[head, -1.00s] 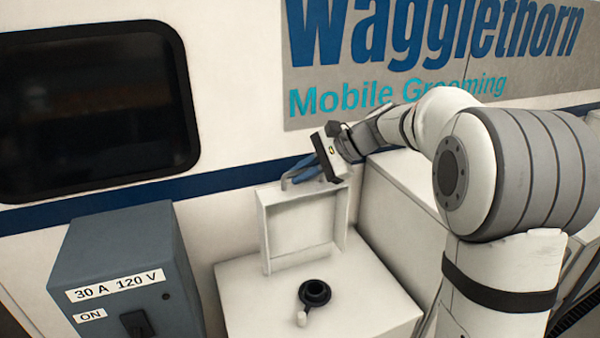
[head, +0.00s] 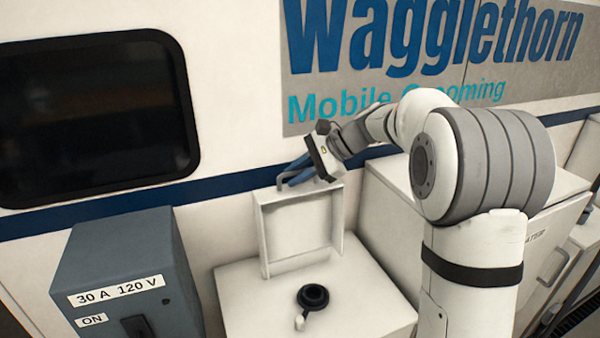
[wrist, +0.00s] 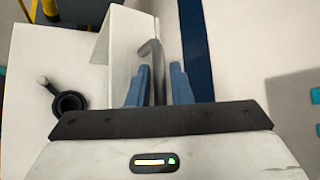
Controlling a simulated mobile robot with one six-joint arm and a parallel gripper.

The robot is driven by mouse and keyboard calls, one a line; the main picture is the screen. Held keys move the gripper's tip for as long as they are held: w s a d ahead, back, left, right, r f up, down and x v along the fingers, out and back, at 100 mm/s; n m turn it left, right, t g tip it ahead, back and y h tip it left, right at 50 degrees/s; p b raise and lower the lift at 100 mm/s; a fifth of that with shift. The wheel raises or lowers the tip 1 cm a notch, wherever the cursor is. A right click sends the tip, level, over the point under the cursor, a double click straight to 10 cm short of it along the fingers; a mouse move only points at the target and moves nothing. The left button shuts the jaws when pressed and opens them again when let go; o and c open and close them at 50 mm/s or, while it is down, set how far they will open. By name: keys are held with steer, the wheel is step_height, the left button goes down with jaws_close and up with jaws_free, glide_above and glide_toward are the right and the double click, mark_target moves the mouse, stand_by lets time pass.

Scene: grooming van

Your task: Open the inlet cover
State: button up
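The inlet cover (head: 298,228) is a pale, shallow lidded panel standing roughly upright at the back of the white inlet box (head: 245,290). Its inner side faces the head camera. The cover's grey bar handle (head: 283,178) is at its top edge, and the handle (wrist: 155,62) also shows in the wrist view. My gripper (head: 290,175) is at the top of the cover. In the wrist view its blue fingers (wrist: 156,80) are apart, one on each side of the handle, with gaps visible. The black round inlet (head: 313,297) is uncovered on the box top.
A blue-grey power box (head: 120,260) labelled "30 A 120 V" stands at the left. A white cabinet (head: 395,205) stands close on the right. The van wall (head: 230,120) is right behind the cover.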

steer(key=shift+d+r, duration=0.1)
steer(key=shift+d, duration=0.15)
steer(key=b+v, duration=0.2)
steer(key=v, duration=0.5)
steer(key=shift+r, duration=0.15)
steer(key=s+d+f+n+h+b, duration=0.2)
steer(key=s+f+n+h, duration=0.1)
steer(key=s+f, duration=0.4)
steer(key=s+d+f+n+t+h+b, duration=0.1)
steer(key=s+d+f+n+h+b, duration=0.1)
steer(key=s+f, duration=0.5)
steer(key=s+d+f+n+t+h+b, duration=0.1)
steer(key=s+d+f+n+h, duration=0.3)
steer(key=s, duration=1.2)
step_height(320, 180, down, 3)
steer(key=n+h+b, duration=0.1)
steer(key=n, duration=0.1)
steer(key=shift+d+n, duration=0.25)
steer(key=shift+n, duration=0.05)
steer(key=shift+w+r, duration=0.1)
